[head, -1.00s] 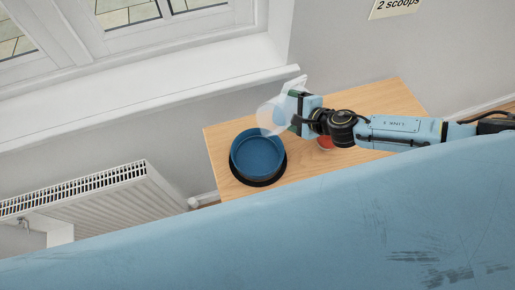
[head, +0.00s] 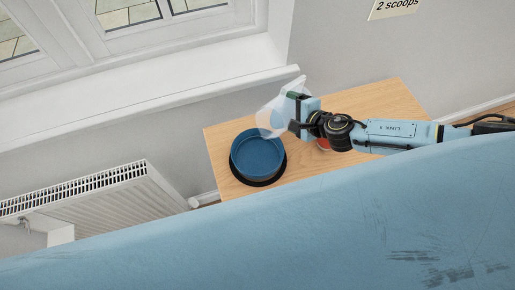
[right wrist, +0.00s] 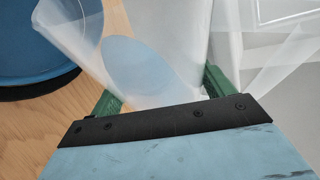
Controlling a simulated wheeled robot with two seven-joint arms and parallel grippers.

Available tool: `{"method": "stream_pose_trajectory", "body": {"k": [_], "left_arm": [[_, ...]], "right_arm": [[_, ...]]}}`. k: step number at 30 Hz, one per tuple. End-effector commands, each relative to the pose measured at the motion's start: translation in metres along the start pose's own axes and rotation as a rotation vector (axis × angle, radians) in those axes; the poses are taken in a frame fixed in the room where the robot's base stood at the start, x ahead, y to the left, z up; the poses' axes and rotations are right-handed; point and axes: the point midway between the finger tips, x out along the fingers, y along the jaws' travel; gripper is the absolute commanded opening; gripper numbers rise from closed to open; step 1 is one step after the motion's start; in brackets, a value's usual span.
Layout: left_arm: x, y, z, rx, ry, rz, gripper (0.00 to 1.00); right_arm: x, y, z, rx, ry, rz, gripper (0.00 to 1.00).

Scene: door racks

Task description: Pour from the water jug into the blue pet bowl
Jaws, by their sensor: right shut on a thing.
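The blue pet bowl (head: 257,155) stands on a dark base on the wooden table, left of my right gripper. The translucent water jug (head: 272,113) is held by my right gripper (head: 292,112), tilted, with its wide end beside and slightly over the bowl's right rim. In the right wrist view the jug (right wrist: 140,65) sits between the green fingers (right wrist: 160,90), with pale blue water showing through its clear wall. The bowl's edge (right wrist: 45,40) shows at the upper left there. I cannot see any stream of water. My left gripper is out of view.
The wooden table (head: 385,97) has bare room behind and right of the gripper. A red round thing (head: 323,144) lies partly hidden under my right wrist. A radiator (head: 95,200) and window sill (head: 150,105) are at the left. A "2 scoops" note (head: 394,7) is on the wall.

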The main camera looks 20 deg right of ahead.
Motion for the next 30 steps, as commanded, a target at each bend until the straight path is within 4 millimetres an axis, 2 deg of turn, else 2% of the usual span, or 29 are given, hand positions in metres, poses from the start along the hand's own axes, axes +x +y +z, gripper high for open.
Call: {"method": "stream_pose_trajectory", "body": {"k": [30], "left_arm": [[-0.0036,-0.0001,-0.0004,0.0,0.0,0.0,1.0]], "right_arm": [[0.0,-0.0003,0.0009,-0.052,0.022,-0.024,0.44]]}}
